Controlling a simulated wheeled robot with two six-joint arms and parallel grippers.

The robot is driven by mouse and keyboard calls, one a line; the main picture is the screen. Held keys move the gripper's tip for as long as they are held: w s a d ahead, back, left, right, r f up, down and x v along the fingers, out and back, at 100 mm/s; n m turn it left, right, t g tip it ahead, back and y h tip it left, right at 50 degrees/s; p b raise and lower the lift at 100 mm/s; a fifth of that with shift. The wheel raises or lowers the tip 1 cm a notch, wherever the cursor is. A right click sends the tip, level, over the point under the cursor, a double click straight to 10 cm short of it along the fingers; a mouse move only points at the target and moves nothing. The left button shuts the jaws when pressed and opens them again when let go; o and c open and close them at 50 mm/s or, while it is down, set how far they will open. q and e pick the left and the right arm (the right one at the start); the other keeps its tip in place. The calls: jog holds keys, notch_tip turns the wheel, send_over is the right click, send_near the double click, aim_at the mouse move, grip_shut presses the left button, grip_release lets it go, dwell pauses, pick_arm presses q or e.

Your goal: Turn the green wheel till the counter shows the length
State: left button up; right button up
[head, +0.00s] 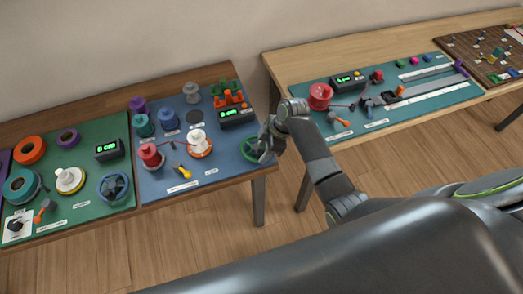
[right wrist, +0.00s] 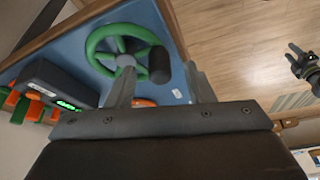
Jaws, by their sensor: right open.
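The green wheel (head: 249,150) is on the blue mat at its front right corner. In the right wrist view the green wheel (right wrist: 104,44) has spokes, a grey hub and a black handle knob (right wrist: 158,66). My right gripper (head: 266,150) is at the wheel in the head view and hides part of it. In the right wrist view my right gripper (right wrist: 160,85) is open, with the knob in line between its fingers; contact cannot be told. The black counter (head: 236,115) has small green digits, too small to read surely. My left gripper is not in the head view.
The blue mat (head: 212,176) also holds spools, orange and green pieces and a yellow tool. Green mats with other counters lie left and on the table at right. A gap separates the tables. A dark pronged part (right wrist: 303,66) shows over the floor; I cannot tell what it is.

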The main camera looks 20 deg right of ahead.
jog(key=shift+x, duration=1.15)
grip_shut()
